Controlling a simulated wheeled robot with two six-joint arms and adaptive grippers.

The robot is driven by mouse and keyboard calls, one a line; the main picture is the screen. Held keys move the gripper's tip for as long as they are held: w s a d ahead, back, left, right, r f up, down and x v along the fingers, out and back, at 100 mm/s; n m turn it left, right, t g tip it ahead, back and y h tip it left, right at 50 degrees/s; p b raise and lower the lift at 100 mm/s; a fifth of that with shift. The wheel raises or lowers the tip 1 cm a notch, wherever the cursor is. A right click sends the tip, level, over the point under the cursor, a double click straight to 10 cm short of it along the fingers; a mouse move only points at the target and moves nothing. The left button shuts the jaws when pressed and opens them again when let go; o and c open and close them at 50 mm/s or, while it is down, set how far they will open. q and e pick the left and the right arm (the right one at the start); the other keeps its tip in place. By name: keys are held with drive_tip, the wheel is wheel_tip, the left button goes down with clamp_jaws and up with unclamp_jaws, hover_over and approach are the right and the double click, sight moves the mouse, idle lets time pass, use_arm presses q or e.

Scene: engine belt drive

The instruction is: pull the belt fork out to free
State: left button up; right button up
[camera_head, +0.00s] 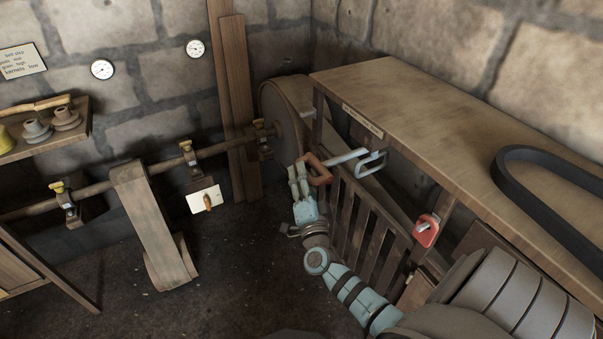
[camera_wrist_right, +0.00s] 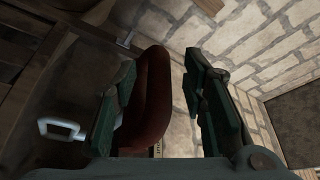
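The belt fork has a pale metal rod with a looped end (camera_head: 370,163) and a red-brown handle (camera_head: 319,170), beside the slatted guard. My right gripper (camera_head: 300,178) is at the handle. In the right wrist view the handle (camera_wrist_right: 152,98) stands between the two dark green fingers of the gripper (camera_wrist_right: 162,75). It is close to the left finger, and a gap shows to the right finger, so the gripper looks open around it. A pale metal loop (camera_wrist_right: 62,129) shows at the left there; I cannot tell if it is the fork's. My left gripper is out of view.
The slatted guard (camera_head: 362,215) stands below a wooden bench (camera_head: 420,95) carrying a black belt (camera_head: 540,172). A red tag or lock (camera_head: 426,231) hangs on the bench front. A line shaft (camera_head: 95,188) with a hanging belt (camera_head: 150,220) runs left. Floor left of the arm is clear.

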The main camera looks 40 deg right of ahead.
drive_tip(key=v, duration=1)
drive_tip(key=shift+s+a, duration=0.15)
drive_tip(key=shift+a, duration=0.1)
drive_tip(key=s+a+f+n+g+y, duration=0.2)
drive_tip(key=a+f+n+y, duration=0.15)
drive_tip(key=f, duration=0.55)
drive_tip(key=s+a+f+n+g+y, duration=0.25)
drive_tip(key=f+n, duration=0.25)
drive_tip(key=f, duration=0.4)
drive_tip(key=s+a+f+n+g+y, duration=0.2)
drive_tip(key=s+f+n+y, duration=0.15)
drive_tip(key=f, duration=0.55)
drive_tip(key=s+f+n+g, duration=0.3)
drive_tip(key=s+f+g, duration=0.2)
drive_tip(key=s, duration=0.8)
drive_tip(key=s+f+n+g, duration=0.3)
drive_tip(key=s+f+g, duration=0.2)
drive_tip(key=s+f, duration=0.5)
drive_tip(key=s, duration=0.4)
drive_tip(key=shift+d+f, duration=0.2)
drive_tip(key=shift+f, duration=0.15)
